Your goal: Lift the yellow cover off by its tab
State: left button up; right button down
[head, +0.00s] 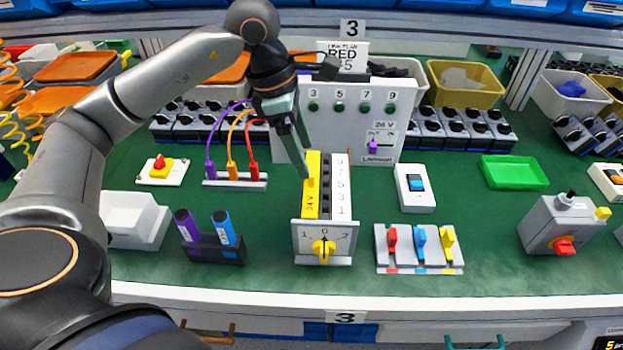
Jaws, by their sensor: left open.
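The yellow cover (312,207) lies along the left part of the top of the rotary switch unit (341,205). It carries dark "24V" lettering and a raised yellow tab near its middle. A yellow knob (323,249) is on the unit's front dial, marked 1, 0 and 2. My left gripper (301,171) reaches down from the back with its fingertips close to the cover's tab. It is open; whether a finger touches the tab I cannot tell. My right gripper is not in view.
A grey panel (345,125) stands right behind the unit. Purple, orange and red cables rise from a strip (235,182) at left. A blue rocker switch (415,188) and a block of three coloured levers (419,251) are at right. Green table (500,235) is free further right.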

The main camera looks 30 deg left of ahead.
aim_at(311, 170)
pick_arm(q)
jog(key=x, duration=0.4)
jog(key=shift+d, duration=0.1)
grip_shut()
dwell(0.5)
